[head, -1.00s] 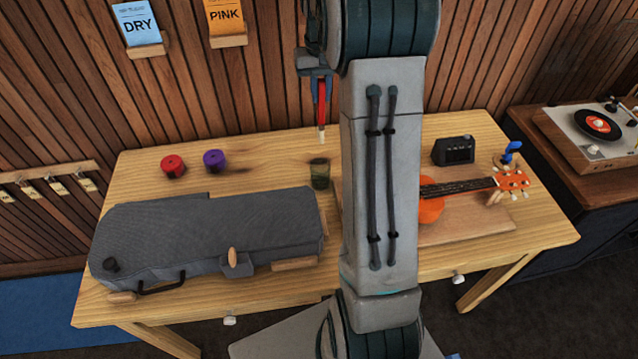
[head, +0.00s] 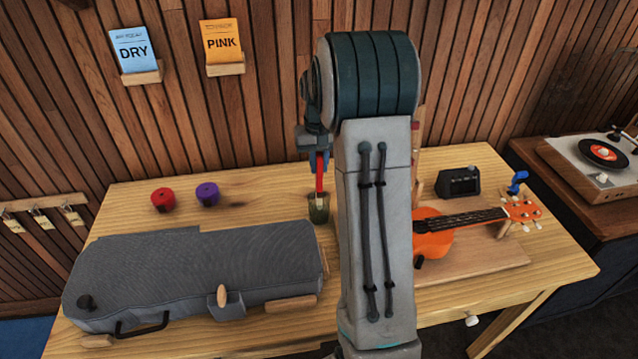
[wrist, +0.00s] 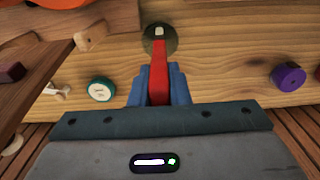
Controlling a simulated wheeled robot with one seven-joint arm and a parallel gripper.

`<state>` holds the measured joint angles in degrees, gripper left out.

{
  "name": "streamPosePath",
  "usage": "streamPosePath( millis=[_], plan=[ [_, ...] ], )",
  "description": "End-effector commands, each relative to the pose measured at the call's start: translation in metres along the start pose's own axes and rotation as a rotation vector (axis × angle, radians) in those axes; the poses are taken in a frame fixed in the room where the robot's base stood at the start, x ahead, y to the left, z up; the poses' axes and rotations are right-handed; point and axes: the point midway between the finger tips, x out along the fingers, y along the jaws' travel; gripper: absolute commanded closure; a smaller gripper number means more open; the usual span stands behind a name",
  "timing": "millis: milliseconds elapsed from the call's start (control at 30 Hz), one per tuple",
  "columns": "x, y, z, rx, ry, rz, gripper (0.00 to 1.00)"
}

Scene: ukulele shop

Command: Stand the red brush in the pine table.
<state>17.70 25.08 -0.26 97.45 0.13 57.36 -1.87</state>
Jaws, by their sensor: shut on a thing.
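My gripper (head: 319,160) is shut on the red brush (head: 320,182) and holds it upright, with its pale end pointing down. A small dark green see-through cup (head: 319,208) stands on the pine table (head: 258,212), directly under the brush. The brush's lower end is at the cup's mouth and looks to be inside it. In the wrist view, the brush (wrist: 160,72) runs from between the blue fingers (wrist: 160,90) to the cup (wrist: 150,44), where its pale tip shows within the rim. I cannot tell whether the tip touches the bottom.
A grey instrument case (head: 190,272) lies left of the cup. Red (head: 163,199) and purple (head: 207,193) rolls sit behind it. An orange ukulele (head: 432,240) rests on a wooden board at right, near a small black box (head: 458,182). The table between rolls and cup is clear.

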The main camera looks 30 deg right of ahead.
Motion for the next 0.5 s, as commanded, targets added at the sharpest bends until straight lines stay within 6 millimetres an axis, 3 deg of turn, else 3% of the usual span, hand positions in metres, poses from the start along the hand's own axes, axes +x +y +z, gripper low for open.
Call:
streamPosePath(
  millis=[333, 500],
  plan=[
    [0.041, 0.0, 0.001, 0.001, -0.002, 0.0, 1.0],
    [0.046, 0.0, 0.0, 0.0, 0.002, 0.0, 1.0]
  ],
)
